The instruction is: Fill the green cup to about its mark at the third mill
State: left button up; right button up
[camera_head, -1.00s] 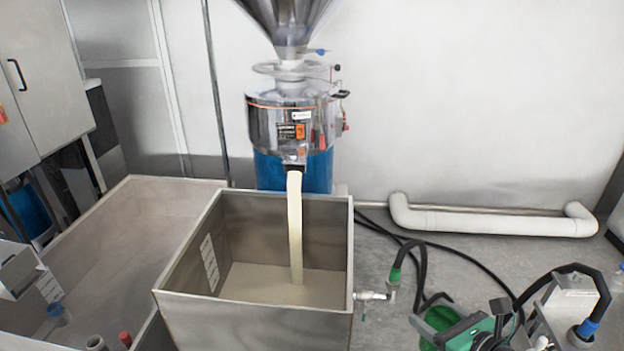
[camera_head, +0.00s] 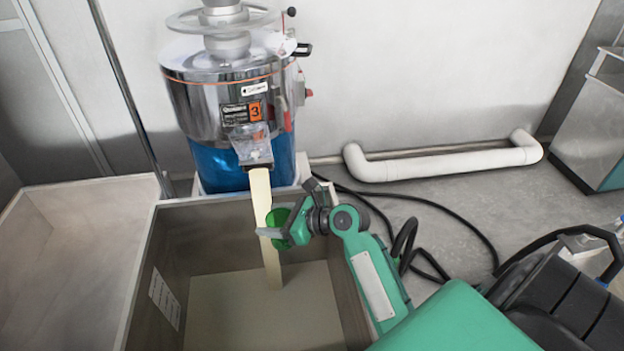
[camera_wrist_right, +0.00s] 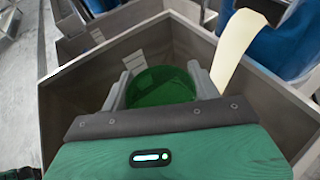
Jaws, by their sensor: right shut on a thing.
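The third mill (camera_head: 228,100) is a steel and blue machine with an orange "3" label. A pale stream (camera_head: 264,215) falls from its spout (camera_head: 254,158) into a steel bin (camera_head: 160,250). My right gripper (camera_head: 268,232) is shut on the green cup (camera_head: 279,226) and holds it over the bin, close beside the stream. In the right wrist view the cup (camera_wrist_right: 160,88) sits between the two fingers, and the stream (camera_wrist_right: 235,45) passes to its right, apart from it. I see no pale material in the cup, and its mark cannot be made out. My left gripper is not in view.
A second steel bin (camera_head: 75,205) stands at the left. A white pipe (camera_head: 440,163) runs along the wall's foot. Black hoses (camera_head: 450,215) lie on the floor right of the bin, where the floor is otherwise mostly open.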

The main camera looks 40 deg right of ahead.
jog(key=w+d+f+b, duration=0.1)
jog(key=w+d+f, duration=0.1)
jog(key=w+d, duration=0.35)
jog(key=w+d+f+m+h, duration=0.1)
jog(key=w+d+f, duration=0.1)
jog(key=d, duration=0.7)
jog(key=w+d+f+b, duration=0.1)
jog(key=w+d+f, duration=0.2)
jog(key=d, duration=0.4)
jog(key=w+a, duration=0.4)
jog(key=a, duration=0.6)
jog(key=shift+w+t+b, duration=0.3)
jog(key=shift+t+b, duration=0.1)
jog(key=shift+r, duration=0.15)
jog(key=w+a+p, duration=0.3)
jog(key=a+p, duration=0.1)
jog(key=a, duration=0.3)
jog(key=shift+w+a+p, duration=0.3)
dwell(1.8)
jog(key=s+d, duration=0.3)
jog(key=d, duration=0.4)
jog(key=shift+s+d+p, duration=0.35)
jog(key=shift+d+p, duration=0.05)
